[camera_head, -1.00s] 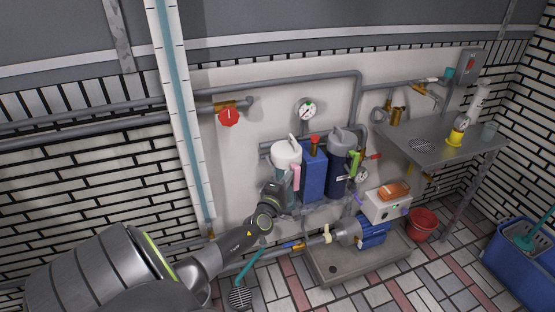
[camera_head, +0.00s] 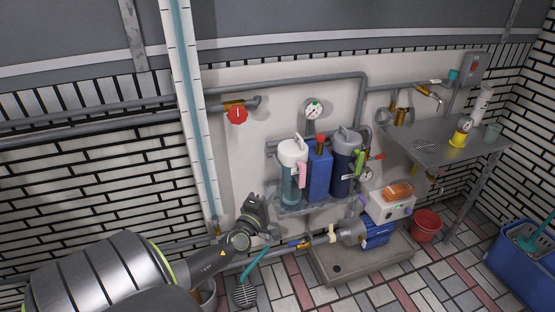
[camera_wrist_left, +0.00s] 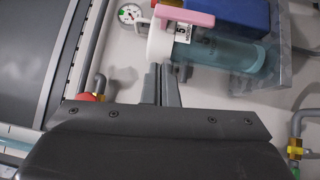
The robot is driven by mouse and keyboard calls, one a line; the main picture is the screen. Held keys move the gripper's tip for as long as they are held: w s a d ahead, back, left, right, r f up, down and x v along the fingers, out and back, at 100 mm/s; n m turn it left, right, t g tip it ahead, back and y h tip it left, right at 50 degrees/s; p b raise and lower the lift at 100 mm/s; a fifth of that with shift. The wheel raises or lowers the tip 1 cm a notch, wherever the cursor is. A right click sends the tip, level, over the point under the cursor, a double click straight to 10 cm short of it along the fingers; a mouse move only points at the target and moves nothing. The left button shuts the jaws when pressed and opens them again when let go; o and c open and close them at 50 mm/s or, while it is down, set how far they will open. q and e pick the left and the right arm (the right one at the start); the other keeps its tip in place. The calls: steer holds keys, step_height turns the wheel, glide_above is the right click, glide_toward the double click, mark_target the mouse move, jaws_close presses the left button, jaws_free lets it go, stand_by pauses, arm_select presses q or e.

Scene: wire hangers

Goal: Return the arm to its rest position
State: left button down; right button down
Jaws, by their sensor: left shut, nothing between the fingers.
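My left gripper (camera_head: 254,203) is just left of the filter housings in the head view, its fingers pointing up. In the left wrist view its two fingers (camera_wrist_left: 162,84) are together with nothing between them. The clear teal filter housing with a white cap (camera_head: 290,184) stands to the right of the gripper, apart from it in the head view; it also shows beyond the fingertips in the wrist view (camera_wrist_left: 225,54). A pink handle (camera_head: 301,176) is at its side. My left arm (camera_head: 195,265) reaches in from the lower left. My right gripper is out of view.
A blue housing (camera_head: 319,178) and a dark housing (camera_head: 344,170) stand beside the clear one. A red valve (camera_head: 237,116) and a gauge (camera_head: 313,110) are on the wall above. A blue pump (camera_head: 375,233) sits at lower right.

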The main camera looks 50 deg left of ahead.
arm_select(q)
steer(key=shift+v, duration=1.15)
